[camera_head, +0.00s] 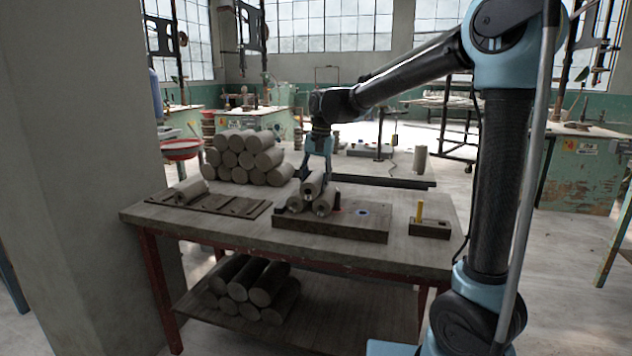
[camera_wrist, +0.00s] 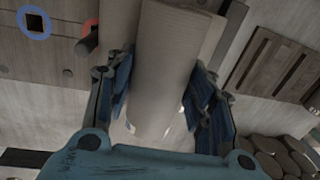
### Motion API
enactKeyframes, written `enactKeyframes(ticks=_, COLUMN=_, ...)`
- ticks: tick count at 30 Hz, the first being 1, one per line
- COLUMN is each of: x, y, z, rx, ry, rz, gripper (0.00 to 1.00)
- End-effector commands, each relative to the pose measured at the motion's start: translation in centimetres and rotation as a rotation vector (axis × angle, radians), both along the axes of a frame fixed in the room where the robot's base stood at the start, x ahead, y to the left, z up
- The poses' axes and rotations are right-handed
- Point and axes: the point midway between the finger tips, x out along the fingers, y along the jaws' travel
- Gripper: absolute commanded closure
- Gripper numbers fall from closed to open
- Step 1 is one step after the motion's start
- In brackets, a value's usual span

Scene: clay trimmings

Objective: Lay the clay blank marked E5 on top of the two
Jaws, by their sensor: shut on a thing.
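My gripper (camera_head: 316,172) is shut on a grey clay blank (camera_head: 312,184), a cylinder lying on its side. In the wrist view the blank (camera_wrist: 165,75) runs between the two blue fingers of my gripper (camera_wrist: 158,95). No E5 mark is legible on it. Two more clay blanks, a left one (camera_head: 296,204) and a right one (camera_head: 324,204), lie side by side on a wooden block (camera_head: 345,228). The held blank is above them, over the middle of the pair. It looks close to or touching them; I cannot tell which.
A dark peg (camera_head: 337,201) stands right of the pair. A small holder with a yellow piece (camera_head: 420,212) is further right.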

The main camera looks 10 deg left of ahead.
Motion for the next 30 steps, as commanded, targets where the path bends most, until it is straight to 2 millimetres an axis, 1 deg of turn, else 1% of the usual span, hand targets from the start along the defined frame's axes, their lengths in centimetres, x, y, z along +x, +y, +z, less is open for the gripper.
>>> enactKeyframes(ticks=24, x=-0.01, y=-0.06, z=-0.74, rx=0.000, ry=0.001, rz=-0.001, gripper=0.95)
enactKeyframes(ticks=25, x=-0.01, y=-0.07, z=-0.76, rx=0.000, ry=0.001, rz=-0.001, gripper=0.47)
enactKeyframes(ticks=26, x=-0.01, y=-0.07, z=-0.77, rx=0.000, ry=0.001, rz=-0.001, gripper=0.40)
enactKeyframes(ticks=27, x=-0.02, y=-0.07, z=-0.77, rx=0.000, ry=0.001, rz=-0.001, gripper=0.31)
enactKeyframes(ticks=28, x=-0.01, y=-0.07, z=-0.77, rx=0.000, ry=0.001, rz=-0.001, gripper=0.28)
enactKeyframes(ticks=30, x=-0.01, y=-0.07, z=-0.75, rx=0.000, ry=0.001, rz=-0.001, gripper=0.28)
